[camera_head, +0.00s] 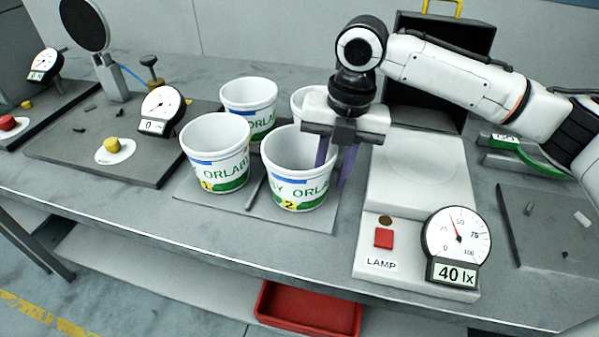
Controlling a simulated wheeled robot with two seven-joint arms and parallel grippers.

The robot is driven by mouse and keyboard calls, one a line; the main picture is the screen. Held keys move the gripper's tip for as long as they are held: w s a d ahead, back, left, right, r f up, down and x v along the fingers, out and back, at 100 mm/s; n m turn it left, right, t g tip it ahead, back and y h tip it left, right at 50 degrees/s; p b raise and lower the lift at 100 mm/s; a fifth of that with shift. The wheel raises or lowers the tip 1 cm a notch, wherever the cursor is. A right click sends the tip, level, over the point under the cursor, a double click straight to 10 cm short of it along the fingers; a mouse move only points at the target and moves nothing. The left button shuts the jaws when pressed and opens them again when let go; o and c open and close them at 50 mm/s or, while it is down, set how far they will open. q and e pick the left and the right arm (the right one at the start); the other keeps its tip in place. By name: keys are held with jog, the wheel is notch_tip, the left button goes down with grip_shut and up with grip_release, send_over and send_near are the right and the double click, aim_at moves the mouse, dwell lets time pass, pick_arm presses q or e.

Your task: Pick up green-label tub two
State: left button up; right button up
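Tub two (280,172) is a white tub with green lettering, a green band, a blue strip and a yellow "2" tag. It stands upright at the front right of a group of tubs on a grey plate (222,203). My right gripper (335,166) points down over its right rim, with its purple fingers apart. One finger is over the tub's opening and the other is outside the right wall. I see a gap between the fingers around the rim; any contact is too small to tell. My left gripper is not in view.
Tub one (213,160) stands close on the left, with two more tubs behind (248,95) (302,98). A lamp box with a 40 lx dial (455,245) is on the right. A gauge board (110,140) lies left. A red tray (300,312) is below the bench.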

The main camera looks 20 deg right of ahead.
grip_shut()
jog(key=shift+r, duration=0.1)
